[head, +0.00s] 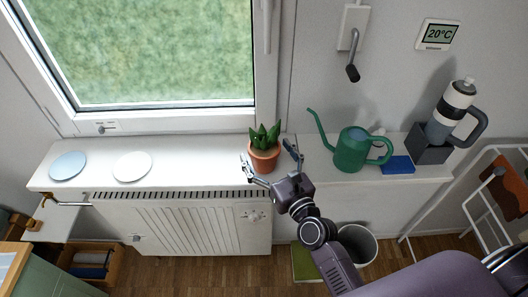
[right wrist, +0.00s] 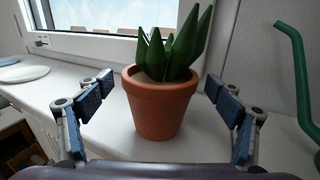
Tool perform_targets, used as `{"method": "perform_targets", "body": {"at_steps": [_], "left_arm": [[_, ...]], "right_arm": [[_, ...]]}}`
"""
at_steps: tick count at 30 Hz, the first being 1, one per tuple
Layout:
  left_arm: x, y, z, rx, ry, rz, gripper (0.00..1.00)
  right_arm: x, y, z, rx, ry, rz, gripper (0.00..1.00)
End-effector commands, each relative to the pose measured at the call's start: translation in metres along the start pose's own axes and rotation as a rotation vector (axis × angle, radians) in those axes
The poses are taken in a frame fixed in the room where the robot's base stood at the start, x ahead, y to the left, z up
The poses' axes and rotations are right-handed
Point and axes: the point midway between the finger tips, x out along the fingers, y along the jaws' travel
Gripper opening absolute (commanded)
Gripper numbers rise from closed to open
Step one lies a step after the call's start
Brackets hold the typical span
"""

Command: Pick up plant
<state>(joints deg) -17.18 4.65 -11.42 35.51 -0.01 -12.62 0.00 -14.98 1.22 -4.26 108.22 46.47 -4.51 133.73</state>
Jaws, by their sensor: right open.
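The plant is a green succulent in a terracotta pot (head: 264,158). It stands upright on the white windowsill (head: 205,163), below the right part of the window. In the right wrist view the pot (right wrist: 160,108) is near the middle, between the two finger pads. My right gripper (head: 270,160) is open, with one finger on each side of the pot. In the wrist view gaps show between the pads and the pot on both sides. My left gripper is not in view.
A green watering can (head: 350,152) stands right of the plant, with its spout leaning toward it. A blue block (head: 397,165) and a grey-and-white bottle (head: 448,115) stand farther right. Two plates, bluish (head: 68,166) and white (head: 132,167), lie left. A radiator (head: 180,222) is below.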

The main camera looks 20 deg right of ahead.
Motion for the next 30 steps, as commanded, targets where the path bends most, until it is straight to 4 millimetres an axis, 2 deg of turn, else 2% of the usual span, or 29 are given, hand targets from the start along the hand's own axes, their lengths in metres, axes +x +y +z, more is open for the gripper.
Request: {"method": "perform_targets", "body": {"at_steps": [3,11,27,30], "left_arm": [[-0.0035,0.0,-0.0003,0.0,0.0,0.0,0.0],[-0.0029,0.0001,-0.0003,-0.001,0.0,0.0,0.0],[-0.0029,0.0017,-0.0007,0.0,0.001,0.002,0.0],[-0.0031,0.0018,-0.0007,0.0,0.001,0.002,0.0]], "right_arm": [[0.0107,0.0008,-0.0002,0.0,0.002,0.001,0.85],[0.0124,0.0009,-0.0013,0.0,0.002,0.001,0.85],[0.0121,0.0007,-0.0014,0.0,0.002,0.001,0.26],[0.0126,0.0003,0.0014,0.0,-0.003,-0.001,0.2]]}}
